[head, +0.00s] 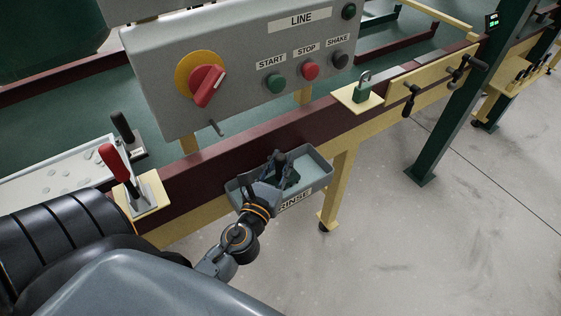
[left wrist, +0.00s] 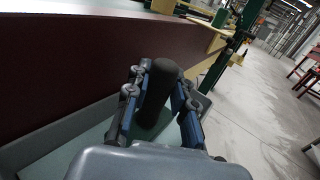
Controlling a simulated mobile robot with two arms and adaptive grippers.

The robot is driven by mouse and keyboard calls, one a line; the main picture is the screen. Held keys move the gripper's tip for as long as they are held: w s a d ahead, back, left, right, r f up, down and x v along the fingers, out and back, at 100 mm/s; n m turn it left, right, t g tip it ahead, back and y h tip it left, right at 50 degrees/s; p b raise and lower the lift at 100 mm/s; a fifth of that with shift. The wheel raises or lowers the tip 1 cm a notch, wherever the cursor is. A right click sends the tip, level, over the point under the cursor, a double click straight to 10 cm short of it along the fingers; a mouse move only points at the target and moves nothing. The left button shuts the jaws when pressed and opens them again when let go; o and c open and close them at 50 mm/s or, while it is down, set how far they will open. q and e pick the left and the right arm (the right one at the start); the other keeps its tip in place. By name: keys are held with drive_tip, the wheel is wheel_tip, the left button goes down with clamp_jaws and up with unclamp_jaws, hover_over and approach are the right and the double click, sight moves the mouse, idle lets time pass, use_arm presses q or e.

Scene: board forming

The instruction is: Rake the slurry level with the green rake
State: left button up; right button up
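My left gripper (head: 279,164) is over the grey tray marked RINSE (head: 317,184), which hangs on the side of the line. In the left wrist view a dark upright handle (left wrist: 161,92) stands between its two fingers (left wrist: 158,98). The fingers flank the handle closely; I cannot tell whether they press on it. A dark green piece (head: 292,178) shows in the tray beside the gripper, partly hidden; it may be the rake's head. A pale trough (head: 62,172) with grey lumps in it lies at the left, partly hidden by my arm. My right gripper is not in view.
A control panel (head: 235,75) with a red rotary switch (head: 207,86) and buttons stands above the tray. A red-handled lever (head: 118,165) and a black-handled tool or lever (head: 125,130) stand left. A yellow leg (head: 340,185) is right of the tray.

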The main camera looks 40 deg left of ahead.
use_arm(q)
drive_tip(key=o, duration=0.4)
drive_tip(key=shift+o, duration=0.2)
drive_tip(key=v, duration=1.2)
drive_tip(key=shift+s+f, duration=0.1)
